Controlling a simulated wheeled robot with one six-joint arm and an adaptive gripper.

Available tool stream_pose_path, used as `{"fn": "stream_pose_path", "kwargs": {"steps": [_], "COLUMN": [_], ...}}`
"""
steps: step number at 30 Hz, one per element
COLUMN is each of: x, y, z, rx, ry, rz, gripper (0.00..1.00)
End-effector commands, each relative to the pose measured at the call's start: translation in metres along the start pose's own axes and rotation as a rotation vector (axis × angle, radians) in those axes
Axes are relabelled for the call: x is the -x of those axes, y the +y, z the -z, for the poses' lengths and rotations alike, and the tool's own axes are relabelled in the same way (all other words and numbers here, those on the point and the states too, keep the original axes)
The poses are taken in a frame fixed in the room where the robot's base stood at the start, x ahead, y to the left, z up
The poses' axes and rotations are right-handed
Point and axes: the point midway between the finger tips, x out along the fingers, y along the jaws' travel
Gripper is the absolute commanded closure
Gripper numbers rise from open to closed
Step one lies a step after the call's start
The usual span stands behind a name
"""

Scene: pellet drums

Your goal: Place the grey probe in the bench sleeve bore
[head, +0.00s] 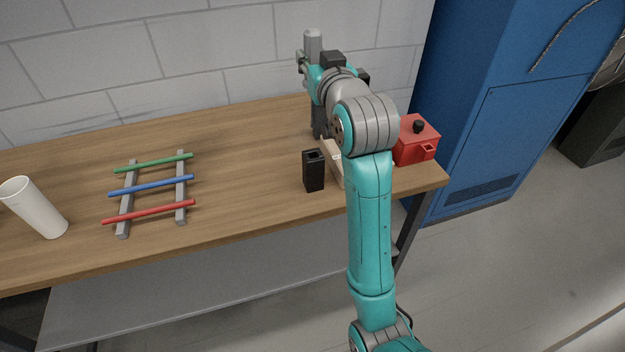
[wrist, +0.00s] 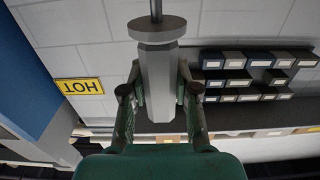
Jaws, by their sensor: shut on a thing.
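The grey probe (wrist: 157,85) fills the middle of the wrist view: a pale grey faceted body, a wide round collar (wrist: 157,28) and a thin dark rod running out of the top of the picture. My gripper (wrist: 159,95) is shut on the faceted body, one finger on each side. In the head view, my arm largely hides the gripper, and I cannot make out the probe clearly. A black upright block (head: 313,172) with an opening in its top stands on the bench near the right end; it looks like the bench sleeve. The probe is apart from it.
A pale block (head: 334,163) stands right beside the black one, partly behind my arm. A red box (head: 414,141) with a black knob is at the bench's right end. Colored rods (head: 151,186) lie on a rack, left, near a tilted white cup (head: 35,209). A blue cabinet (head: 510,90) stands right.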

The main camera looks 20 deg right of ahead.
Motion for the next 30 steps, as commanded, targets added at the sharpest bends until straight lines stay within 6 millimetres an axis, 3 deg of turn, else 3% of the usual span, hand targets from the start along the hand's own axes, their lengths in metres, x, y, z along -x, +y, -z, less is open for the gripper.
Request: {"fn": "stream_pose_path", "kwargs": {"steps": [5,18,30], "x": [0.000,0.000,0.000], "y": [0.000,0.000,0.000], "z": [-0.016,-0.113,-0.154], "rx": [0.000,0.000,0.000], "ry": [-0.004,-0.004,-0.003], "rz": [0.000,0.000,0.000], "gripper": [1.00,1.00,1.00]}}
